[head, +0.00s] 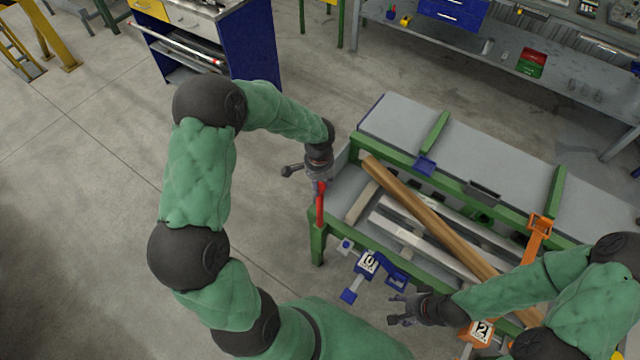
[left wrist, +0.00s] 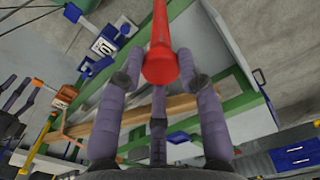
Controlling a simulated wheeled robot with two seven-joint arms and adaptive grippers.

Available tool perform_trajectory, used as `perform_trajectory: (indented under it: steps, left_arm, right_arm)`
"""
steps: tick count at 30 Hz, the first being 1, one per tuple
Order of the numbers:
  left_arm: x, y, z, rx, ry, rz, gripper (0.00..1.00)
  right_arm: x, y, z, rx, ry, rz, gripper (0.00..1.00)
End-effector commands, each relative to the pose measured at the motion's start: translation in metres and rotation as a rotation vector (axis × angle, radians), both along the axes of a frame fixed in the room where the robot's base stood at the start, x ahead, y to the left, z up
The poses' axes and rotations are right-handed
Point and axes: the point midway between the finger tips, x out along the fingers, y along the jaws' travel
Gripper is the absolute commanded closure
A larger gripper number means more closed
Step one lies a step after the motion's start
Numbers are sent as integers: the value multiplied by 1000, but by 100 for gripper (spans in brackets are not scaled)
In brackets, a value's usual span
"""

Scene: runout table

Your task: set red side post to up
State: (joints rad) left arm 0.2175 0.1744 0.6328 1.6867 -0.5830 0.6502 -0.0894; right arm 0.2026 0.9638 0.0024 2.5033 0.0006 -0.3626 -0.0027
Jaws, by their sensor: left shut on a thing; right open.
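The red side post (head: 320,206) stands at the left end of the green-framed runout table (head: 318,243), pointing up in the head view. My left gripper (head: 319,183) is at the top of the post, with its fingers around it. In the left wrist view the red post (left wrist: 160,48) lies between the fingers of my left gripper (left wrist: 160,78), which is shut on it. My right gripper (head: 396,310) is open and empty, in front of the table near the blue clamp piece marked 10 (head: 366,263).
A long wooden beam (head: 425,208) lies slantwise over the table, beside pale bars. An orange stop (head: 538,229) and an orange piece marked 12 (head: 480,331) are at the right. A blue cabinet (head: 240,45) stands behind left. The floor at left is clear.

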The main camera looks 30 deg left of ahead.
Motion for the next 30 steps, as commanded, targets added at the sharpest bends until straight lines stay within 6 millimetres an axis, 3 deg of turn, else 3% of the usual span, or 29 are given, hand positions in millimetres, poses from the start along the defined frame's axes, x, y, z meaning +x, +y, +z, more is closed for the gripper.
perform_trajectory:
  steps: [5, 6, 8, 20, 23, 30]
  left_arm:
    - [-5, 2, -2, 3, 14, 1, 100]
    - [-5, 2, -2, 3, 14, 1, 58]
    - [-5, 2, -2, 3, 14, 1, 41]
    - [-1, 1, 2, 2, 5, 0, 40]
    - [-1, 1, 11, 2, 3, 0, 40]
    - [-1, 1, 56, 2, 0, 1, 40]
  right_arm:
    - [0, 0, 0, 0, 0, 0, 41]
    - [0, 0, 0, 0, 0, 0, 41]
    - [0, 0, 0, 0, 0, 0, 41]
    - [0, 0, 0, 0, 0, 0, 41]
    - [0, 0, 0, 0, 0, 0, 41]
    - [0, 0, 0, 0, 0, 0, 41]
